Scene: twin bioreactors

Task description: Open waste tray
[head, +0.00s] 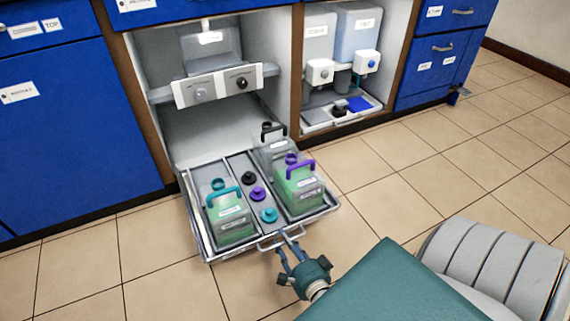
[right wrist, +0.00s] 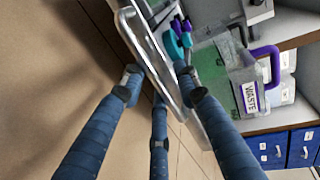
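The waste tray (head: 205,246) is pulled out of the lower cabinet, low over the floor, with its front handle (head: 266,245) facing me. It carries green-filled waste containers, one with a teal handle (head: 231,222) and one with a purple handle (head: 298,192). A container with a black handle (head: 272,150) stands behind. My right gripper (head: 283,240) is at the handle, and in the right wrist view its fingers (right wrist: 158,85) are spread with clear gaps, around the metal tray front (right wrist: 152,52). Firm contact with the handle is not visible. My left gripper is not in view.
Loose caps, black, purple and teal (head: 269,215), lie in the tray's middle strip. A shelf with a two-knob panel (head: 218,86) is above the tray. A second bay (head: 343,115) holds vessels. Blue cabinets (head: 75,125) flank the bays. The tiled floor (head: 420,185) is clear at right.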

